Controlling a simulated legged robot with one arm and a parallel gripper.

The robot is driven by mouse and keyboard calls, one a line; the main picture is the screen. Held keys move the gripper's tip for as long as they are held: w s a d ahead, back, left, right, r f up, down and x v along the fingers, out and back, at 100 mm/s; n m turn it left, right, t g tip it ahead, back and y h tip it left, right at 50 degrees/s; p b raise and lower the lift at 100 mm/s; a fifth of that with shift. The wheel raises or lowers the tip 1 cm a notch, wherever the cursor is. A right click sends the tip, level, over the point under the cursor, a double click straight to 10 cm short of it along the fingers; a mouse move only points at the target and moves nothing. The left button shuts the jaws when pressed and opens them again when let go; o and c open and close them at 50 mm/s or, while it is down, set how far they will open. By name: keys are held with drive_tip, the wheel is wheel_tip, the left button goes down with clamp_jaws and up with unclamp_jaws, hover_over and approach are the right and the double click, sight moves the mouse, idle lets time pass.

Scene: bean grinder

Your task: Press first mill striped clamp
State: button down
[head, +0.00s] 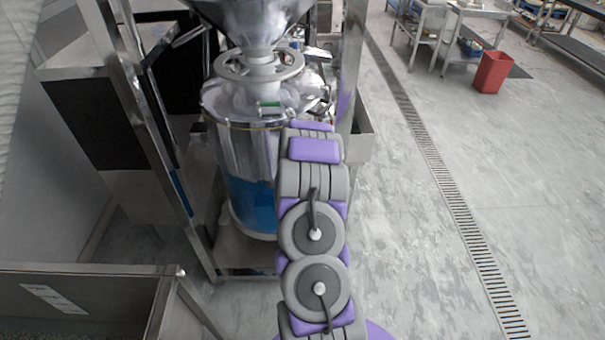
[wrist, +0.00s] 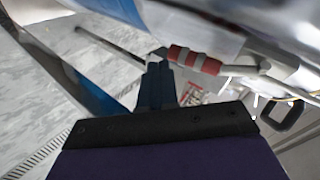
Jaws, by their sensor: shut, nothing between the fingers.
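The mill (head: 240,150) stands in front of me in the head view, a shiny metal drum with a funnel (head: 255,20) on top and a blue lower part. The red-and-white striped clamp (wrist: 195,60) shows in the wrist view, under the mill's shiny side. My gripper (wrist: 160,54) is shut and empty. Its dark fingertips appear very close to the left end of the striped clamp; I cannot tell whether they touch. In the head view my arm covers the mill's right side, and I cannot make out the gripper or the striped clamp there.
A metal frame post (head: 150,130) rises left of the mill. A steel bin (head: 80,305) stands at the lower left. A floor drain (head: 440,165) runs through open floor at the right. A red bin (head: 492,72) and tables are far off.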

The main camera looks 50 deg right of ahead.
drive_tip(key=shift+w+d+f, duration=0.6)
drive_tip(key=shift+w+f, duration=0.2)
drive_tip(key=shift+w+r, duration=0.1)
drive_tip(key=shift+w, duration=0.05)
